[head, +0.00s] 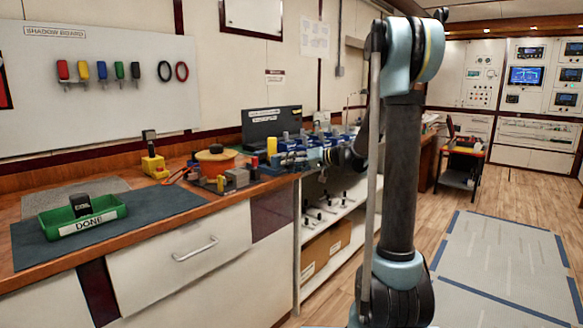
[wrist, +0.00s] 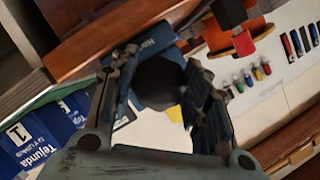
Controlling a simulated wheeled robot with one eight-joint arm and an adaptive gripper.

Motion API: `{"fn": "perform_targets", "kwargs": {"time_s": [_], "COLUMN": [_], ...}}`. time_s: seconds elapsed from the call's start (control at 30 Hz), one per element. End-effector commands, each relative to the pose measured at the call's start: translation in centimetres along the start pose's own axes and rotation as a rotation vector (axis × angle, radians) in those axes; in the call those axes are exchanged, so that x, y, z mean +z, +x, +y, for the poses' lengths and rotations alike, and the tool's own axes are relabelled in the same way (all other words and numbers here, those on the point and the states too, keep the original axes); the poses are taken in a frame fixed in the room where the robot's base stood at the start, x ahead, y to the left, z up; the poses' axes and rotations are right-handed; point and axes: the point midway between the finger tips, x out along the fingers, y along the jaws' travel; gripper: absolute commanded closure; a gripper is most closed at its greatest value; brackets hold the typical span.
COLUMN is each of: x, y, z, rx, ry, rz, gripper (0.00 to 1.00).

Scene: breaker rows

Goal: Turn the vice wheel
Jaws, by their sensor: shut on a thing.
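In the wrist view a dark round piece, which looks like the vice wheel (wrist: 160,84), sits between the two fingers of my gripper (wrist: 163,75). The fingers are shut on it from both sides. Behind it is a blue body (wrist: 150,40) with a partly readable white label. In the head view my gripper (head: 325,157) is small, at the bench's right end beside blue parts. The wheel cannot be made out there.
A green tray marked DONE (head: 85,226) stands on a dark mat at the left. Yellow, red and grey items (head: 238,177) crowd the bench near my gripper. A shelf unit (head: 335,212) stands below.

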Motion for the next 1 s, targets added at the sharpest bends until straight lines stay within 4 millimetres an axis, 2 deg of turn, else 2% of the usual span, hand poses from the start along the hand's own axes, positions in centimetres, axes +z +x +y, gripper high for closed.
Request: {"fn": "perform_targets", "kwargs": {"time_s": [0.6,1.0], "x": [-0.28,-0.21], "y": [-0.03,-0.03], "z": [0.44,0.36], "rx": [-0.216,-0.318], "ry": [0.536,0.782], "rz": [0.007,0.007], "gripper": [0.81,0.81]}}
